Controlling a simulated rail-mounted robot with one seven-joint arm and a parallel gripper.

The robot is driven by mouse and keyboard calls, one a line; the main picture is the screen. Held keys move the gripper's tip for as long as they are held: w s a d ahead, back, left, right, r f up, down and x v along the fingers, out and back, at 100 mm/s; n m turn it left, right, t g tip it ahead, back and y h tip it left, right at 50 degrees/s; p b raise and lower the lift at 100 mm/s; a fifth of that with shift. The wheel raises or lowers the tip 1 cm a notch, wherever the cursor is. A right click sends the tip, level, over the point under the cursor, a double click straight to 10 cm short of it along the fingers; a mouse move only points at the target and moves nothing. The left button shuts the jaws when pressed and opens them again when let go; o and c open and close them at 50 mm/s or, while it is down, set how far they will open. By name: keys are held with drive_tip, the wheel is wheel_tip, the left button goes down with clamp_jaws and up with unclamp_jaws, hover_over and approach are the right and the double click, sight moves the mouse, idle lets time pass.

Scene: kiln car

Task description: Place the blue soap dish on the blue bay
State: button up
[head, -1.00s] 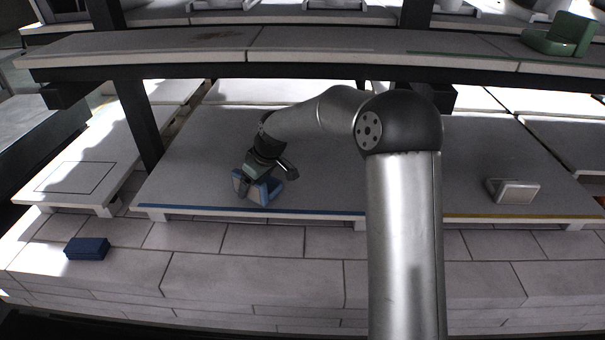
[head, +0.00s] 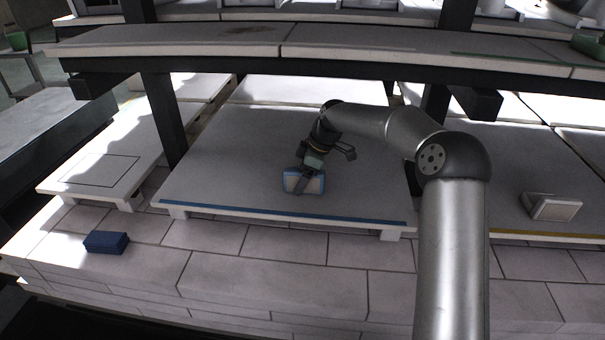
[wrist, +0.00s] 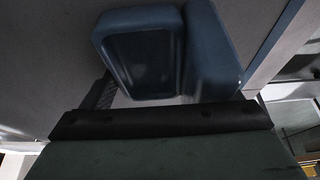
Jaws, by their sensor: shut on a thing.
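The blue soap dish (head: 316,186) is in my gripper (head: 302,180), over the pale shelf of the blue bay (head: 240,150). A blue strip (head: 280,213) runs along that shelf's front edge. I cannot tell whether the dish touches the shelf.
A dark blue block (head: 106,242) lies on the brick ledge at left. A pale dish (head: 553,206) stands on the yellow-striped shelf at right. Dark posts (head: 165,120) and an upper deck (head: 200,48) bound the space above. The blue-striped shelf is otherwise clear.

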drive_tip(key=o, duration=1.1)
drive_tip(key=shift+f, duration=0.1)
drive_tip(key=shift+d+r, duration=0.1)
drive_tip(key=shift+r, duration=0.25)
drive_tip(key=p+v, duration=0.1)
drive_tip(key=v, duration=0.1)
drive_tip(key=shift+d+r, duration=0.1)
drive_tip(key=shift+r, duration=0.25)
drive_tip(key=d, duration=0.4)
drive_tip(key=s+d, duration=0.1)
drive_tip(key=d, duration=0.3)
drive_tip(key=d+p, duration=0.1)
drive_tip(key=d, duration=0.3)
drive_tip(key=shift+s+f, duration=0.15)
drive_tip(key=shift+s, duration=0.1)
